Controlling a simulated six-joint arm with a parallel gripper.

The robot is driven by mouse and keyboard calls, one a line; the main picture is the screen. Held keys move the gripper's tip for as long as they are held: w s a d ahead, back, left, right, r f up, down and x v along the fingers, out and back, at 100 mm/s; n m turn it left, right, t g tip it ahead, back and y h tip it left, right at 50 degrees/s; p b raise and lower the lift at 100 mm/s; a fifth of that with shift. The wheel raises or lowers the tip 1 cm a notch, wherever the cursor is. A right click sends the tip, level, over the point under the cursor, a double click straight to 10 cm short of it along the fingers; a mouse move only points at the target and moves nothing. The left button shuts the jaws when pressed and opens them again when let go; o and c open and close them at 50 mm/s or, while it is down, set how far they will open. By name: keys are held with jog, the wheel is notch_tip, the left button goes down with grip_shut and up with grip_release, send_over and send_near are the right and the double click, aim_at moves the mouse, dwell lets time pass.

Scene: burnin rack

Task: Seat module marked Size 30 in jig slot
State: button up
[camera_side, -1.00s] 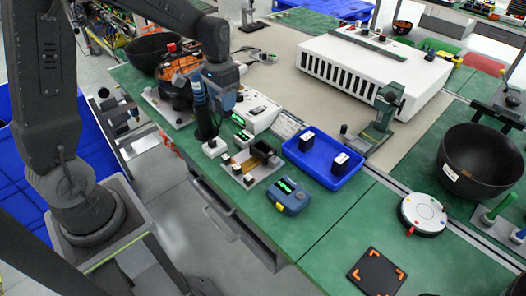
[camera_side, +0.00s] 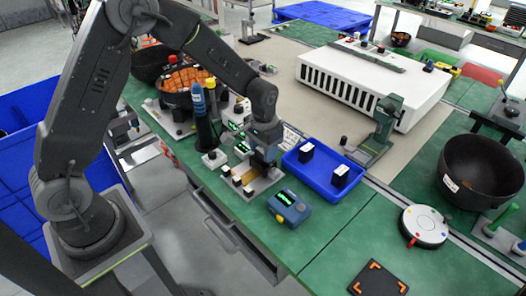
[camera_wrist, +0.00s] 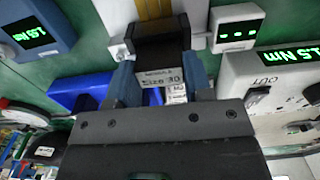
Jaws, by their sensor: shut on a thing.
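The module marked Size 30 (camera_wrist: 161,80) has a white label and sits between the two blue fingers of my gripper (camera_wrist: 161,86) in the wrist view. My gripper is shut on it. The black jig slot (camera_wrist: 158,42) is directly beyond the module. The module's end meets or overlaps the slot in this view, and I cannot tell how deep it sits. In the side view my gripper (camera_side: 266,164) is low over the jig (camera_side: 237,180), hiding the slot and the held module.
A blue tray (camera_side: 318,182) with two dark modules stands right of my gripper. A blue meter (camera_side: 289,208) with a green display is in front.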

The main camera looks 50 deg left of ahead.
jog(key=shift+f, duration=0.5)
jog(key=shift+f, duration=0.15)
jog(key=o, duration=0.9)
notch_tip(320, 180, up, 12)
jog(key=s+r+t, duration=0.3)
jog(key=s+r, duration=0.8)
jog(key=s, duration=0.1)
jog(key=s+t, duration=0.1)
jog(key=s, duration=0.6)
jog(key=s+t, duration=0.1)
jog(key=s, duration=0.3)
jog(key=shift+s+d+r+t, duration=0.1)
jog(key=shift+d+r+t, duration=0.05)
jog(key=shift+r+t, duration=0.15)
